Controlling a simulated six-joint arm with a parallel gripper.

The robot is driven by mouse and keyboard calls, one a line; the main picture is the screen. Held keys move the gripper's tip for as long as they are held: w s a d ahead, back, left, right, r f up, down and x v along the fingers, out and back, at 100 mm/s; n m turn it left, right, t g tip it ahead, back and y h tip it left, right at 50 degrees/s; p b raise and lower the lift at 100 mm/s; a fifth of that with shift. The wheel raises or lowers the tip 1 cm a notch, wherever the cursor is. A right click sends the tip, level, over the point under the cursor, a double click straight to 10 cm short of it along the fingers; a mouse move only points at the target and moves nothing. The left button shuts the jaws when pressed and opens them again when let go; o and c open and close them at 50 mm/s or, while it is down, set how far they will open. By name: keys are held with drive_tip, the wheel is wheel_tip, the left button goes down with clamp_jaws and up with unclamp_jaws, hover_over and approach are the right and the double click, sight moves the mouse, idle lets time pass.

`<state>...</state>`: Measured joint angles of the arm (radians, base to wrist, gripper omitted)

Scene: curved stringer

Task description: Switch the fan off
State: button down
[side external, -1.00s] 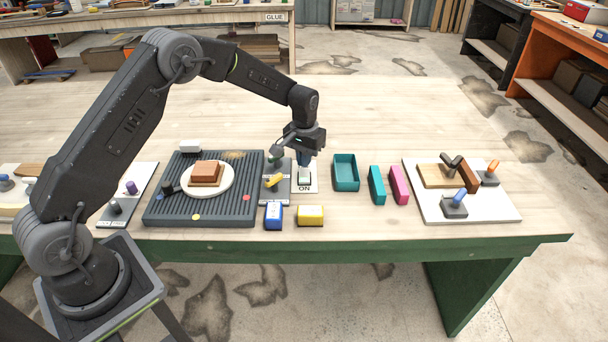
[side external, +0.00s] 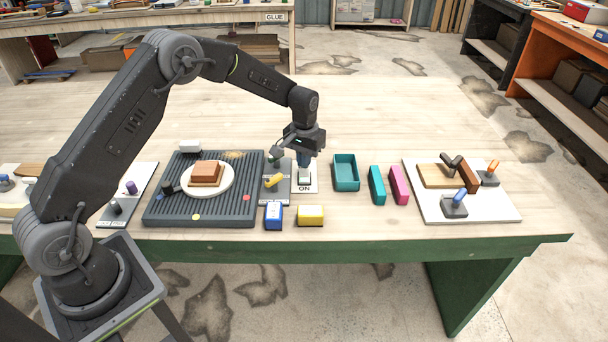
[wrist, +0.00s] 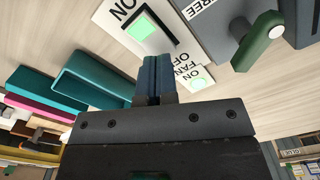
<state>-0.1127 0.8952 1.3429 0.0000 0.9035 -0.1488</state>
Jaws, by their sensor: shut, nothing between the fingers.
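The fan switch panel (side external: 305,189) is a white plate at the middle of the bench, marked ON at its front edge. In the wrist view, its rocker switch (wrist: 143,30) has a bright green face in a dark frame. The words FAN and OFF stand at the panel's other end, beside a green lamp (wrist: 197,82). My gripper (wrist: 162,60) has its blue fingers shut together with nothing between them. It points down over the OFF side of the switch. I cannot tell whether the fingertips touch the rocker. I cannot identify a fan in view.
A grey panel with a green-handled lever (wrist: 259,40) stands close on the switch's left in the side view. A teal open box (side external: 346,186) is on the right. Blue (side external: 274,216) and yellow (side external: 311,215) blocks lie in front. Bench behind is clear.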

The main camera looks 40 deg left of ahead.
drive_tip(key=shift+f, duration=1.2)
idle(0.5)
drive_tip(key=shift+r, duration=3.55)
drive_tip(key=shift+r, duration=0.1)
drive_tip(key=s+d+r+m+t, duration=0.1)
drive_tip(key=s+d+r, duration=0.1)
drive_tip(key=s+r, duration=0.55)
drive_tip(key=s+d+r+t, duration=0.2)
drive_tip(key=s+r, duration=0.3)
drive_tip(key=r, duration=0.5)
drive_tip(key=s+d+r+m+t, duration=0.1)
drive_tip(key=s+d+m+t, duration=0.1)
drive_tip(key=s, duration=1.9)
drive_tip(key=shift+r+t, duration=0.3)
drive_tip(key=shift+r, duration=0.1)
